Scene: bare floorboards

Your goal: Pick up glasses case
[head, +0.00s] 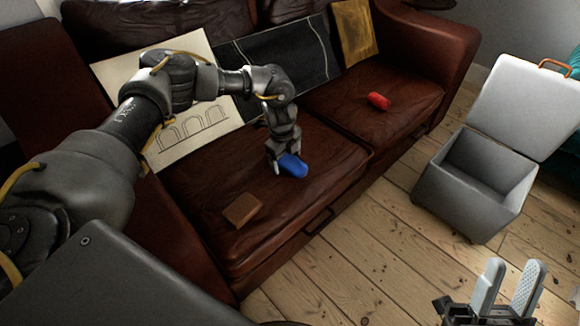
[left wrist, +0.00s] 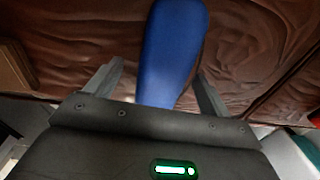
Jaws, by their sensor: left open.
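A smooth blue elongated case (head: 293,166), which looks like the glasses case, lies on the brown leather sofa seat (head: 330,160). My left gripper (head: 282,168) is right at the case, pointing down at its left end. In the left wrist view the blue case (left wrist: 174,45) extends between the two spread fingers of my left gripper (left wrist: 160,78). The fingers lie on either side of it, and I cannot tell whether they touch it. My right gripper (head: 508,285) is open and empty over the floor at the lower right.
A small brown block (head: 242,210) lies near the sofa's front edge, and a red object (head: 379,100) lies further right on the seat. Flat panels lean on the backrest. An open grey bin (head: 470,205) stands on the floorboards.

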